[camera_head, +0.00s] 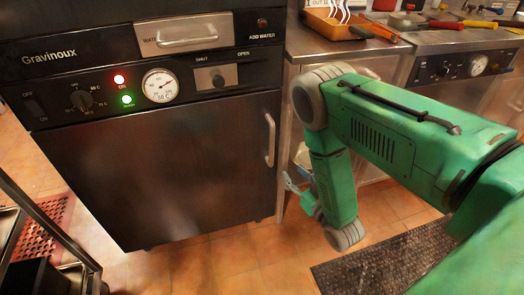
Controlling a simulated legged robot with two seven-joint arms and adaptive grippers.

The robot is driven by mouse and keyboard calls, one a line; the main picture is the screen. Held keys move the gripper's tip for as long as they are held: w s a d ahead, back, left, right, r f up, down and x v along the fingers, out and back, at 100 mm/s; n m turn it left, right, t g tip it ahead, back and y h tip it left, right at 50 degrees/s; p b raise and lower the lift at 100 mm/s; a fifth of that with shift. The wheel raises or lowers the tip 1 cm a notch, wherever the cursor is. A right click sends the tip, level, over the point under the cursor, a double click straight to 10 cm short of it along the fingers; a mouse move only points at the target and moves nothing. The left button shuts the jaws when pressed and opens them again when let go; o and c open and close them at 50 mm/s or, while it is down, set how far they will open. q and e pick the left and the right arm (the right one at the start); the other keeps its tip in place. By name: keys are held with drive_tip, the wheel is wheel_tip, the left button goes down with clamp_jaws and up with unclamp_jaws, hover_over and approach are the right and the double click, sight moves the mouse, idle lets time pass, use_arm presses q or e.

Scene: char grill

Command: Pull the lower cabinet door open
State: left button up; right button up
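The lower cabinet door (160,165) is a large dark panel below the control panel, and it looks shut. Its vertical metal handle (270,140) is on the right edge. My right gripper (291,184) shows only in part, low and to the right of the handle, with my green forearm covering much of the area beside it. It looks apart from the handle, and I cannot tell if its fingers are open or shut. My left gripper is not in view.
The control panel (205,90) has lit red and green lamps and a dial. A metal rack (50,235) is at the lower left, and a dark floor mat (385,265) is at the lower right. Tiled floor lies in front.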

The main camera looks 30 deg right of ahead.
sight(273, 149)
drive_tip(key=w+b, duration=0.1)
drive_tip(key=w, duration=0.3)
drive_tip(key=w+b, duration=0.1)
drive_tip(key=w, duration=0.4)
drive_tip(key=w+b, duration=0.2)
drive_tip(key=w, duration=0.2)
drive_tip(key=shift+w+d, duration=0.25)
drive_tip(key=shift+d, duration=0.05)
clamp_jaws()
